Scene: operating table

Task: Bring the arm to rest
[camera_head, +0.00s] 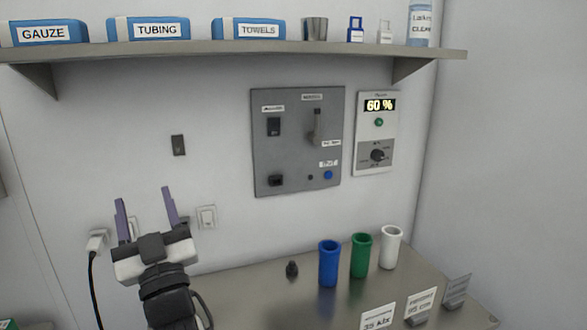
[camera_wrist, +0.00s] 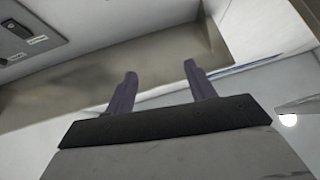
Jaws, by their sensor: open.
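My gripper (camera_head: 146,212) is at the lower left of the head view, raised in front of the wall with its two purple-grey fingers pointing up. The fingers are wide apart and nothing is between them. In the wrist view my gripper (camera_wrist: 160,88) also shows open and empty, with the underside of the shelf (camera_wrist: 60,95) beyond it. The fingers appear apart from the wall and the shelf.
The shelf (camera_head: 230,48) carries blue packs and small items. A grey panel (camera_head: 298,150) and a 60 % dial unit (camera_head: 376,135) are on the wall. Blue (camera_head: 329,264), green (camera_head: 361,256) and white (camera_head: 391,248) cups stand on the metal table (camera_head: 260,300). A plug (camera_head: 97,240) is near my gripper.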

